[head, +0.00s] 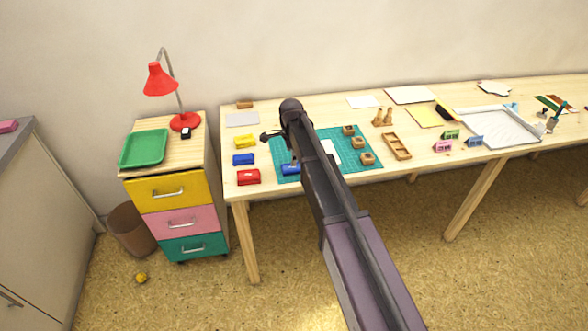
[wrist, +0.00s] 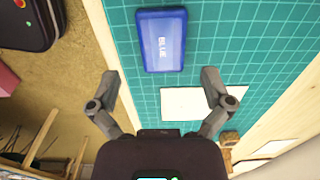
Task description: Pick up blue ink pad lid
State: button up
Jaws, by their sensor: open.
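A blue rectangular piece marked BLUE (wrist: 162,40) lies flat on the green cutting mat in the wrist view. Another blue ink pad piece (head: 243,159) lies left of the mat, between a yellow and a red one. I cannot tell whether either is a lid alone. My gripper (wrist: 160,80) is open and empty above the mat; the BLUE piece lies beyond its fingertips, apart from them.
A yellow pad (head: 245,141) and a red pad (head: 248,177) are near the table's left edge. White paper (wrist: 195,103) lies on the mat (wrist: 235,50). Wooden stamps (head: 367,158) and a wooden tray (head: 397,146) are to the right. A drawer cabinet (head: 164,185) stands left.

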aim_at(292, 168)
jog(key=shift+w+d+f+b, duration=0.1)
jog(key=shift+w+f+b, duration=0.05)
jog(key=shift+f+b, duration=0.55)
jog(key=shift+w+f+b, duration=0.1)
jog(key=shift+f+b, duration=0.45)
jog(key=shift+f, duration=0.2)
jog(key=shift+f+b, duration=1)
jog(key=c, duration=0.7)
